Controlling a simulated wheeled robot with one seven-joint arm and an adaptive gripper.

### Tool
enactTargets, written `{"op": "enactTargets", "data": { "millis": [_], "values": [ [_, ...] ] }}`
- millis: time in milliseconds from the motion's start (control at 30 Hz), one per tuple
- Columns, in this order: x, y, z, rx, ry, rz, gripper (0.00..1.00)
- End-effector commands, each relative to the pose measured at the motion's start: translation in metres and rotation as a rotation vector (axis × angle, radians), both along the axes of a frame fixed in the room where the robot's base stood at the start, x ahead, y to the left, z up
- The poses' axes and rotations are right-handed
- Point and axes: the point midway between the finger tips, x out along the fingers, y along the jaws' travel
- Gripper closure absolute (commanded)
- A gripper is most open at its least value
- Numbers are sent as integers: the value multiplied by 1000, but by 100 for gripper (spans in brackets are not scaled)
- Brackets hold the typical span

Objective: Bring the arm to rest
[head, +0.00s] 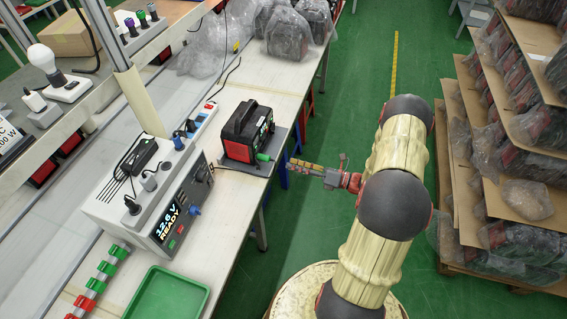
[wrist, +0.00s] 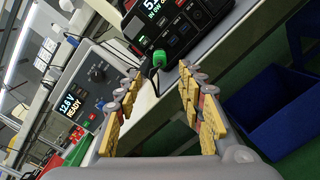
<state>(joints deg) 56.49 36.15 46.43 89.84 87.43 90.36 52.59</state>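My arm (head: 392,200) reaches out over the green floor, to the right of the workbench. My gripper (head: 293,166) points left towards the bench edge, close to a black and red device. In the wrist view my gripper (wrist: 160,72) has its two yellow-padded fingers apart with nothing between them. A green plug (head: 263,157) sits at the front of the device (head: 241,150). In the wrist view the green plug (wrist: 159,59) shows just beyond the fingertips, apart from them. Whether it is fully seated in the device (wrist: 192,25) I cannot tell.
A grey power unit (head: 150,205) reading "12.6 V READY" and a green tray (head: 168,296) stand on the bench (head: 232,215). Wrapped goods are stacked on cardboard (head: 466,170) at the right. A blue bin (wrist: 265,105) is below the bench. Green floor (head: 350,75) is clear between.

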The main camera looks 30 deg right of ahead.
Motion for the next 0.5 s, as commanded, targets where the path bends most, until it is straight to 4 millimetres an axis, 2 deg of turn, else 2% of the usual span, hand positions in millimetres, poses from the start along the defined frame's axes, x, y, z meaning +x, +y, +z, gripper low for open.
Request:
{"op": "enactTargets", "data": {
  "millis": [167, 500],
  "values": [
    [-9, -7, 0, 0, 0, 0, 61],
    [-10, -7, 0, 0, 1, 1, 61]
  ]
}}
